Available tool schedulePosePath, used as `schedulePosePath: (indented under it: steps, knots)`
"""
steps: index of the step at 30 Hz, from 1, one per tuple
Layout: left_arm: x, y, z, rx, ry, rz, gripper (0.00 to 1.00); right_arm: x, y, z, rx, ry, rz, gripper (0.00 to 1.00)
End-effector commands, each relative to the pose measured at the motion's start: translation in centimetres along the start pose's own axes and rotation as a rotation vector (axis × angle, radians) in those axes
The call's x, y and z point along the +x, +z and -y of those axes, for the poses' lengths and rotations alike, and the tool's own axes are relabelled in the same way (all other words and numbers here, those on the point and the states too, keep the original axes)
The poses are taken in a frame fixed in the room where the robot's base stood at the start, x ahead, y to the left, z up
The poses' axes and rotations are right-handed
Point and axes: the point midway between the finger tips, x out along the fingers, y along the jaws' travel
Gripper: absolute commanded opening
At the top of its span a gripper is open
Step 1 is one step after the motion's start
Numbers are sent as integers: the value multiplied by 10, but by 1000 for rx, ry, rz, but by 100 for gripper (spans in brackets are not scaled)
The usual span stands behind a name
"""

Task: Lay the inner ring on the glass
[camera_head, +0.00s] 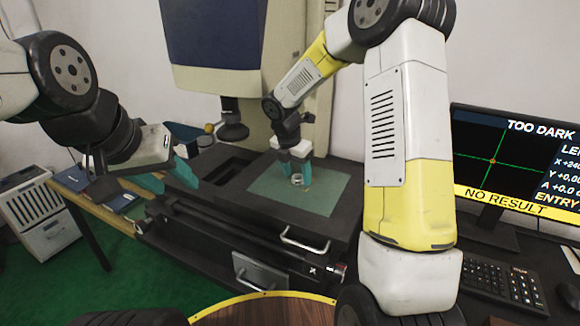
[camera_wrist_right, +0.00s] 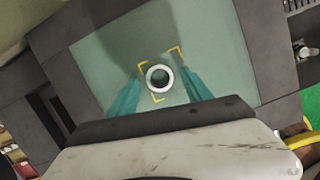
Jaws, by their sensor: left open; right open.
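The inner ring (camera_head: 297,180), a small pale metal ring, appears to lie flat on the green glass plate (camera_head: 330,196). In the right wrist view the ring (camera_wrist_right: 159,78) sits within yellow corner marks (camera_wrist_right: 176,50) on the glass (camera_wrist_right: 92,62). My right gripper (camera_head: 293,178) is open just above the plate. Its teal fingers stand either side of the ring, and in the wrist view (camera_wrist_right: 160,77) gaps show between fingers and ring. My left gripper (camera_head: 167,180) is open and empty, left of the plate, in front of the machine.
The dark measuring-machine bed (camera_head: 231,200) surrounds the glass, with a lens head (camera_head: 233,131) above its back left. A monitor (camera_head: 515,155) reading "TOO DARK" and "NO RESULT" and a keyboard (camera_head: 500,285) stand at the right. A wooden bench (camera_head: 98,208) with blue items is at the left.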

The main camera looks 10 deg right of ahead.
Motion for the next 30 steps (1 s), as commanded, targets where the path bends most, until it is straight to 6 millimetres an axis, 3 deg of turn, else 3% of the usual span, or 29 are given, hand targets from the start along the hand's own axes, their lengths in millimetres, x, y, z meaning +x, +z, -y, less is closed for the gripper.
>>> schedulePosePath:
  steps: [5,18,23,26,30]
  knots:
    - [0,0,0,0,0,0,48,-17,2,-1,2,4,4,58]
    - [0,0,0,0,0,0,48,-104,1,-1,1,4,2,58]
    - [0,0,0,0,0,0,48,-119,1,0,2,2,1,58]
    - [0,0,0,0,0,0,48,-127,0,5,39,6,1,58]
    - [0,0,0,0,0,0,48,-148,-5,28,236,34,2,58]
